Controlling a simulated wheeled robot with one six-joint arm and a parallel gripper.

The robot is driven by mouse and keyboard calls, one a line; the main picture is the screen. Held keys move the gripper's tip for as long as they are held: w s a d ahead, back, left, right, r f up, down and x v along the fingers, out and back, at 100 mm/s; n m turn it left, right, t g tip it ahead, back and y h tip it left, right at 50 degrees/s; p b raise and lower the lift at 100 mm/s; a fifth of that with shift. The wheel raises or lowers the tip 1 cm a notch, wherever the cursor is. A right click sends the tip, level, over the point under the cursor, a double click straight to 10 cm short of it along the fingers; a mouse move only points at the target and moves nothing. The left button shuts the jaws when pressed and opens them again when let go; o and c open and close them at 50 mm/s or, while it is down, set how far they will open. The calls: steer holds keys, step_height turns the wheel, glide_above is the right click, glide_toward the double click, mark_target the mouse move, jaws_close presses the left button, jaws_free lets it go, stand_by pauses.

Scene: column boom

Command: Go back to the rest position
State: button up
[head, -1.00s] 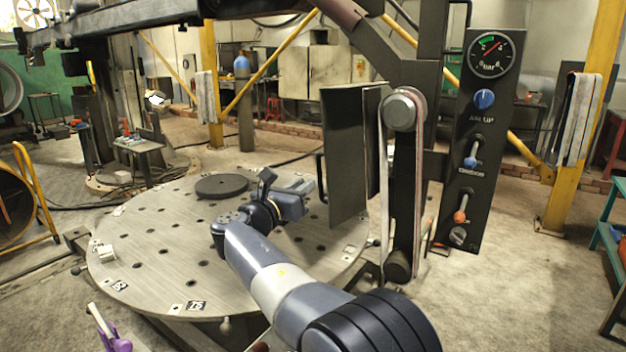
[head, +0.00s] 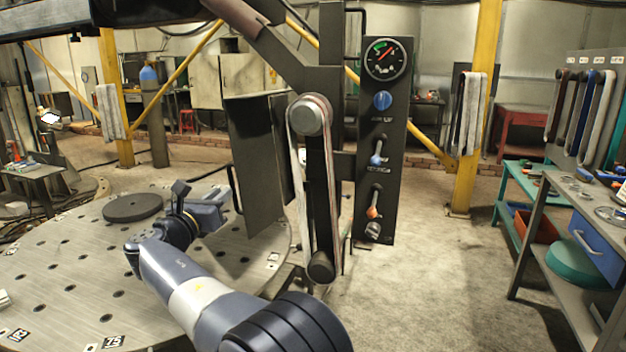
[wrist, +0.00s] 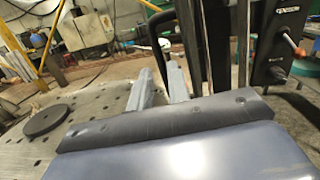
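My arm reaches from the bottom of the head view up and left over the round perforated table. My gripper (head: 218,207) is at its end, above the table's right part and left of the dark upright plate. In the wrist view my gripper (wrist: 160,90) shows two grey fingers with a gap between them and nothing held. The wrist housing fills the lower part of that view and hides what lies below. No marker for the rest position shows.
The round table (head: 75,245) bears a dark disc (head: 132,207). A dark plate (head: 255,160) and a belt drive (head: 320,190) stand close right of my gripper. Beyond is a control panel (head: 383,150) with a gauge. A tool bench (head: 575,215) is at right; floor between is clear.

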mark_target(232, 185)
steer(key=x, duration=0.6)
steer(key=shift+w, duration=0.2)
steer(key=shift+s+d, duration=0.1)
steer(key=shift+s, duration=0.1)
steer(key=shift+r, duration=0.1)
